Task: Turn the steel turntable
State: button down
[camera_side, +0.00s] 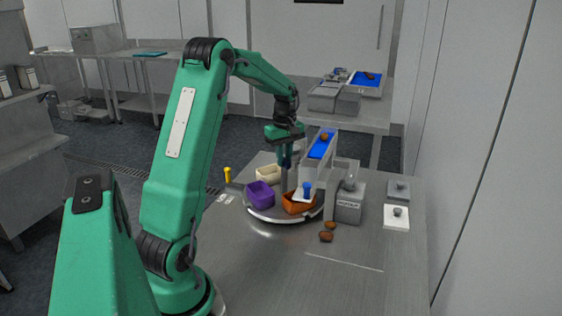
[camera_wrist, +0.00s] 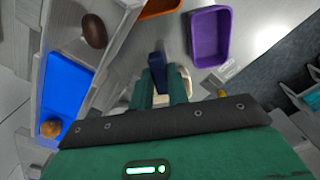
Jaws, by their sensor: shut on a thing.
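The round steel turntable (camera_side: 268,217) stands on the steel bench and carries a purple bin (camera_side: 262,195), an orange-brown bin (camera_side: 297,204) and a cream bin (camera_side: 268,174). My gripper (camera_side: 286,164) is over the turntable's middle, pointing down, shut on a dark blue handle (camera_wrist: 156,61). A grey post (camera_side: 284,181) shows below the gripper in the side view. The purple bin (camera_wrist: 210,36) is right of the fingers in the wrist view, the orange-brown bin (camera_wrist: 160,6) at the top edge. The cream bin is mostly hidden behind the fingers there.
A grey box (camera_side: 349,204) stands right of the turntable. A yellow peg (camera_side: 227,174) stands at left. The front bench is clear.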

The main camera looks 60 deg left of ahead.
jog(key=shift+n, duration=3.5)
jog(key=shift+r+n, duration=0.1)
jog(key=shift+n, duration=0.3)
jog(key=c, duration=1.4)
grip_release()
jog(key=shift+o, duration=0.2)
jog(key=shift+r, duration=3.85)
